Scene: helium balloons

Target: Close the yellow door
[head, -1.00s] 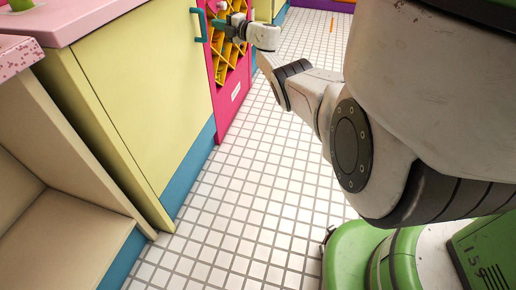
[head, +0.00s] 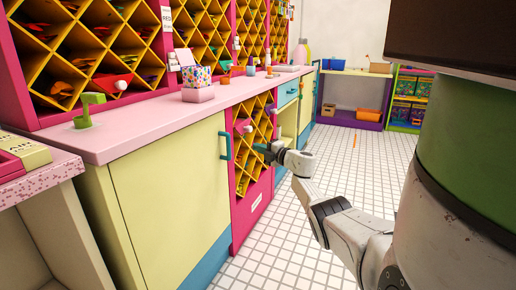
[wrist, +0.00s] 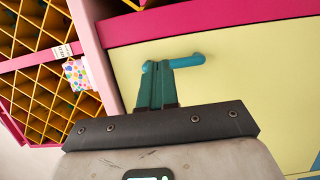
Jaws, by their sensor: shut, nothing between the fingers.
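The yellow door (head: 170,195) is the large pale front of the near cabinet, at left in the head view. It looks flush or nearly flush with the cabinet; a small gap cannot be ruled out. Its teal handle (head: 225,145) is upright near the right edge. My gripper (head: 262,149) is shut and empty, just right of the handle in the head view. In the wrist view the yellow door (wrist: 245,95) fills the right, and my gripper's teal fingers (wrist: 155,85) point at the handle (wrist: 187,60). Whether they touch it is unclear.
A pink counter (head: 150,125) above the door carries a polka-dot box (head: 197,76) and a green tap-like object (head: 89,110). A pink lattice cabinet (head: 240,205) stands right of the door. The white tiled floor (head: 350,170) is clear to the right.

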